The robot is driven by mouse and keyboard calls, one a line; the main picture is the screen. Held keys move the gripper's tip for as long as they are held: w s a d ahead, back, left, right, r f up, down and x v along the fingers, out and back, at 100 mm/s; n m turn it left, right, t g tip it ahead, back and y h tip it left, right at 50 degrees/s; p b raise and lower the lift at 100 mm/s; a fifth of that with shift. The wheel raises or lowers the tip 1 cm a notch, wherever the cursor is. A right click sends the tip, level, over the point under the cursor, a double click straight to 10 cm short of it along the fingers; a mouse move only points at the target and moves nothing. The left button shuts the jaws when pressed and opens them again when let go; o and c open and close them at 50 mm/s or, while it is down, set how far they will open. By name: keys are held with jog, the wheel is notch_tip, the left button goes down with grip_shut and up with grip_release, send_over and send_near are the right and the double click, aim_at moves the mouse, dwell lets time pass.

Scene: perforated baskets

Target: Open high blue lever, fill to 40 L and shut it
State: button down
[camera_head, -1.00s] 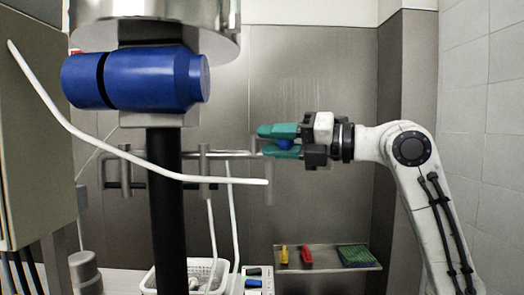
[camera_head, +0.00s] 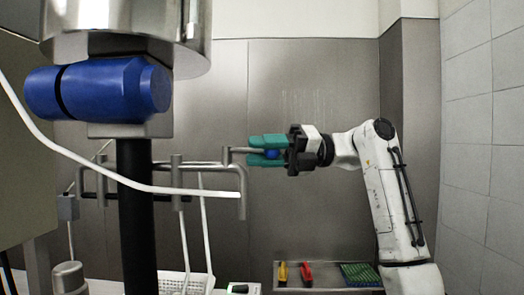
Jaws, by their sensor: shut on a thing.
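The blue lever (camera_head: 271,154) shows only as a small blue piece between the teal fingers of my gripper (camera_head: 266,150). My gripper is shut on it, one finger above and one below, and hides most of it. The gripper comes from the right and is roughly level. Grey metal pipework (camera_head: 205,166) runs left from the fingertips; how the lever joins it is hidden. No readable litre display or water flow is in view.
A large blue cylinder (camera_head: 100,90) under a shiny metal vessel (camera_head: 125,30) and a white hose (camera_head: 130,182) fill the left foreground. A white basket (camera_head: 178,281) stands below. A shelf (camera_head: 325,288) holds yellow, red and green items. A tiled wall (camera_head: 487,140) stands right.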

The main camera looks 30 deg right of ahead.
jog(key=shift+r, duration=0.1)
dwell(0.3)
jog(key=c, duration=0.8)
grip_release()
jog(key=b+v, duration=0.2)
jog(key=v, duration=0.8)
jog(key=shift+d, duration=0.4)
